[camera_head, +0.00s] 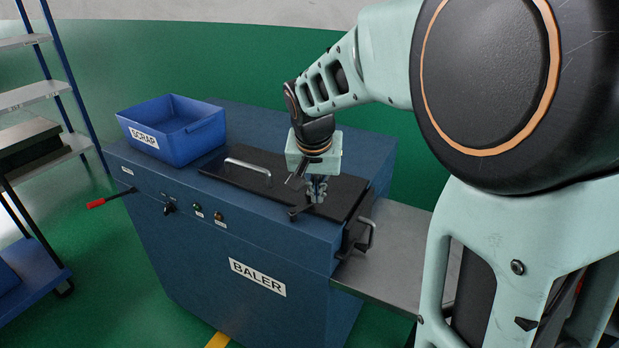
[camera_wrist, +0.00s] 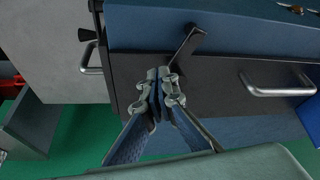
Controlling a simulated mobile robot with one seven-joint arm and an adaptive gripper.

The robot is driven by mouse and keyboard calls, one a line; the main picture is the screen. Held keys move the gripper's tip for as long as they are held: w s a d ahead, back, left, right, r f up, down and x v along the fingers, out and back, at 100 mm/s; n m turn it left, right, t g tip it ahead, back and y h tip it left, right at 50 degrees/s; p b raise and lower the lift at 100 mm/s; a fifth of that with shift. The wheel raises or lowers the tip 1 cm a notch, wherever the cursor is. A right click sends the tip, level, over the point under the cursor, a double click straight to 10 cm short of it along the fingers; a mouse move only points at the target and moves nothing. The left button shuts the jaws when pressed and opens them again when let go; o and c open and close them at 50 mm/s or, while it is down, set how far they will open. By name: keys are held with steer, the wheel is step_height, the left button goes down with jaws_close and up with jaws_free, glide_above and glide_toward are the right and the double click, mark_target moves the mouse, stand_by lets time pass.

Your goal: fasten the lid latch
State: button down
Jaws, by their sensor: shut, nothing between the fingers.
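The baler's dark lid (camera_head: 255,184) lies flat and closed on the blue baler (camera_head: 190,232), with a silver handle (camera_head: 248,166) on top. The latch (camera_head: 300,211) is a small black lever at the lid's front edge. In the wrist view the latch (camera_wrist: 184,46) pivots on the blue rim and slants from it toward the lid (camera_wrist: 222,82), its free end near my fingertips. My gripper (camera_head: 317,190) is shut and empty, pointing down above the lid just beside the latch. In the wrist view its fingertips (camera_wrist: 160,76) are together; whether they touch the lever I cannot tell.
A blue scrap bin (camera_head: 175,132) stands on the baler's back left. A red-tipped lever (camera_head: 104,201) sticks out at the left side. A metal side table (camera_head: 400,250) and a silver side handle (camera_head: 366,236) are at the right. Shelves (camera_head: 30,95) stand at the far left.

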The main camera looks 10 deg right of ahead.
steer(key=shift+w+a, duration=0.15)
steer(key=shift+w, duration=0.6)
steer(key=shift+w+a, duration=0.1)
steer(key=shift+w, duration=0.1)
steer(key=shift+s, duration=0.1)
stand_by(0.4)
